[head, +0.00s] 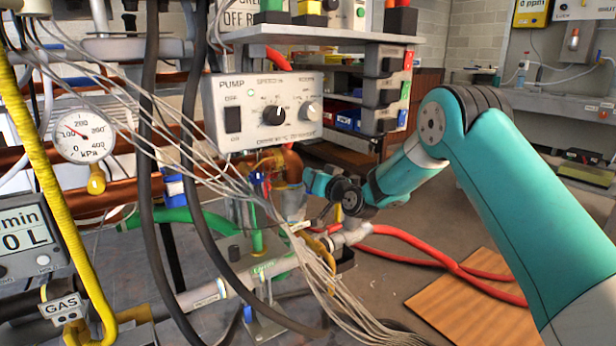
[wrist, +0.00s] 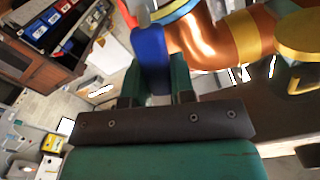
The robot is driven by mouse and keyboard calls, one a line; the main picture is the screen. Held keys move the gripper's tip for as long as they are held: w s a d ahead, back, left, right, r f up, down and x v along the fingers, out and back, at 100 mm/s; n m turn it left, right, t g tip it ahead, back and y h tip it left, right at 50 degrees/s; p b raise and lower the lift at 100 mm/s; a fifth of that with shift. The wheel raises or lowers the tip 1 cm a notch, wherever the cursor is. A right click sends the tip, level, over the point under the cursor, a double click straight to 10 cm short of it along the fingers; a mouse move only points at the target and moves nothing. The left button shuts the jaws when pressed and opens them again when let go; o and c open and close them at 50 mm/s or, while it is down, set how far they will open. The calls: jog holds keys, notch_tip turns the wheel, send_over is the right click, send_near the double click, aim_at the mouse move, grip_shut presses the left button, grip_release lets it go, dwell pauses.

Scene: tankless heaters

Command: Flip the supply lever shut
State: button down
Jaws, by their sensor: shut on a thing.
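The blue lever (wrist: 150,50) shows in the wrist view, next to a copper pipe (wrist: 215,45) with a yellow band. My gripper (wrist: 155,82) is shut on this lever, with one teal finger on each side of it. No label can be read on it, so I cannot confirm from print that it is the supply lever. In the head view my gripper (head: 312,182) is beside the copper pipe (head: 292,165), behind the grey pump box's lower right. Cables and pipework there partly hide the fingertips and the lever.
A bundle of thin grey cables (head: 240,200) and thick black hoses (head: 148,150) hang in front of the pipework. The pump box (head: 265,110) is just above my gripper. Red hoses (head: 430,255) run below my arm. Open floor lies to the right, with a wooden board (head: 470,300).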

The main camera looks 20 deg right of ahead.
jog(key=w+d+f+m+p, duration=0.1)
jog(key=d+f+m, duration=0.4)
jog(key=m, duration=0.7)
jog(key=shift+w+d+f+m+p, duration=0.35)
jog(key=shift+f+p, duration=0.45)
jog(key=shift+f, duration=0.3)
jog(key=shift+a, duration=0.1)
jog(key=c, duration=1)
grip_release()
jog(key=shift+o, duration=0.2)
